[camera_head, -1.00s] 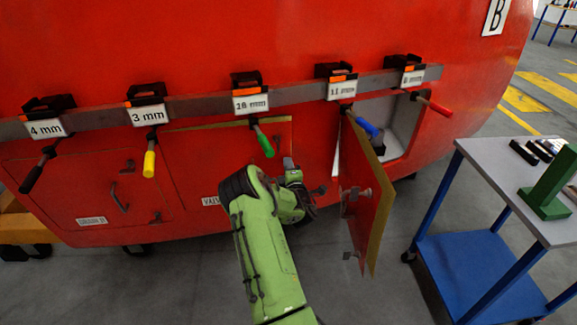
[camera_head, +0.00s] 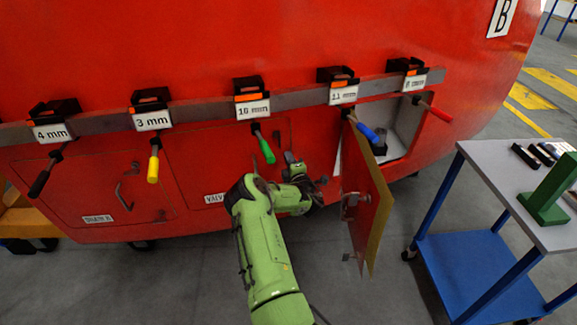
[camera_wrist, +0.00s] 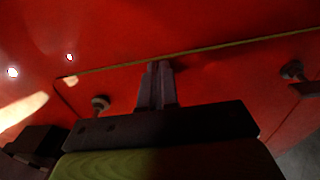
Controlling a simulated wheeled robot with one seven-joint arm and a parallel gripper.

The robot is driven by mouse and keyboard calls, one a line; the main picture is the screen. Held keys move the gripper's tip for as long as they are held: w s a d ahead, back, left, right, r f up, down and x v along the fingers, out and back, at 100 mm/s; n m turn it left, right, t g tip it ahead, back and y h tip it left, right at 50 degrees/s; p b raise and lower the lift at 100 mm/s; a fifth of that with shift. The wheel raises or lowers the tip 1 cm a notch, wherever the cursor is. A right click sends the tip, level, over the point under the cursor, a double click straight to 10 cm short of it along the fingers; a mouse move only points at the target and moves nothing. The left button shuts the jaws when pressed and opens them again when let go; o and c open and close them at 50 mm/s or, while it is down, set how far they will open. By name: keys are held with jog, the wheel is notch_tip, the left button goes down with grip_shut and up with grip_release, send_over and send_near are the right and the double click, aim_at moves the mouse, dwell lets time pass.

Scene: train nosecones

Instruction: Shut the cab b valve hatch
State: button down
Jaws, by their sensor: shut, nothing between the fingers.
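The cab's valve hatch (camera_head: 203,165) is a red panel in the red nosecone wall, left of my arm in the head view. Its label, beginning "VALV" (camera_head: 215,198), is partly hidden by my arm. In the head view it looks nearly flush with the wall. In the wrist view a thin yellow edge (camera_wrist: 200,51) still shows along the panel (camera_wrist: 225,80). My gripper (camera_wrist: 158,66) is shut and empty, its fingertips at the panel close to that edge; whether they touch is unclear. In the head view my gripper (camera_head: 289,157) is by the panel's right part.
Another hatch door (camera_head: 368,205) stands open right of my gripper, beside an open compartment (camera_head: 405,125). A rail (camera_head: 205,110) above holds several coloured-handled tools, the green handle (camera_head: 264,146) hanging close to my gripper. A blue cart (camera_head: 480,265) stands at the right.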

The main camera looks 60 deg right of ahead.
jog(key=shift+w+r, duration=0.3)
jog(key=shift+r, duration=0.15)
jog(key=f+p+v, duration=0.1)
jog(key=v, duration=0.6)
jog(key=shift+s, duration=0.4)
jog(key=shift+a, duration=0.15)
